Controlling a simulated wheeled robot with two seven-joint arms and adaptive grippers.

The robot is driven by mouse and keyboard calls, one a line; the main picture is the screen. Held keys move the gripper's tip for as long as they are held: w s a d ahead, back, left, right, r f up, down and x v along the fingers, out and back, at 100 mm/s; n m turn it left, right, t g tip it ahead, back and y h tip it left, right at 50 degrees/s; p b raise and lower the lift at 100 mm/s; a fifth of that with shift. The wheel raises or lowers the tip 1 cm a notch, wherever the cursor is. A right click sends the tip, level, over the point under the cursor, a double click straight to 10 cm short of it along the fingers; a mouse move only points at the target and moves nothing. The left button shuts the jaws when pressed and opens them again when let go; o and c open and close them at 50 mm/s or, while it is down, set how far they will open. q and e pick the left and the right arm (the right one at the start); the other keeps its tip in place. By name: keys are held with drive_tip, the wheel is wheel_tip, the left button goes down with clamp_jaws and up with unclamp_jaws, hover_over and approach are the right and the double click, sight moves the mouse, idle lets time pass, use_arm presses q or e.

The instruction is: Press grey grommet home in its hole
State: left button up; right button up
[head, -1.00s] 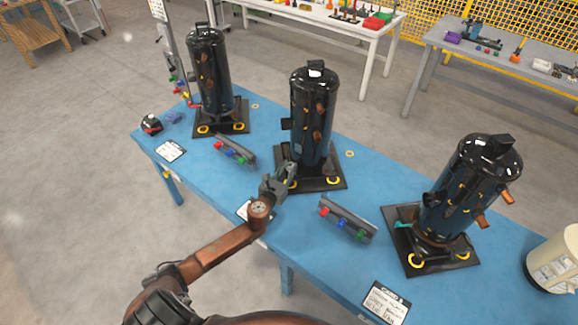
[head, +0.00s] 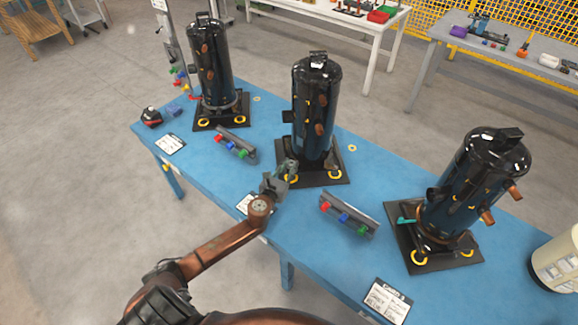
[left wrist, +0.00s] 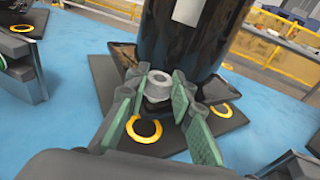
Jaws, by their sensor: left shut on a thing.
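The grey grommet (left wrist: 158,85) shows in the left wrist view as a round grey piece with a hole in its top, between the green-padded fingers of my left gripper (left wrist: 162,100). The gripper is shut on it. In the head view my left gripper (head: 287,168) is at the front left corner of the middle compressor's black base plate (head: 315,180). A yellow ring (left wrist: 143,130) lies on that plate, just nearer the camera than the grommet in the wrist view. The hole under the grommet is hidden, and I cannot tell whether the grommet touches the plate. My right gripper is out of view.
The black middle compressor (head: 316,110) stands close behind the gripper. Other compressors stand left (head: 212,65) and right (head: 468,185) on the blue table (head: 275,235). Racks with coloured blocks lie left (head: 236,146) and right (head: 348,216) of the gripper.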

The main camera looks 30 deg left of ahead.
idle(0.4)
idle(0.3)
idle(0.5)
use_arm(q)
drive_tip(key=shift+p, duration=0.3)
drive_tip(key=shift+f+b, duration=0.55)
drive_tip(key=shift+f, duration=0.05)
drive_tip(key=shift+f+b, duration=0.55)
drive_tip(key=shift+f, duration=0.15)
drive_tip(key=shift+f, duration=0.1)
drive_tip(key=o, duration=1)
drive_tip(key=shift+c, duration=0.2)
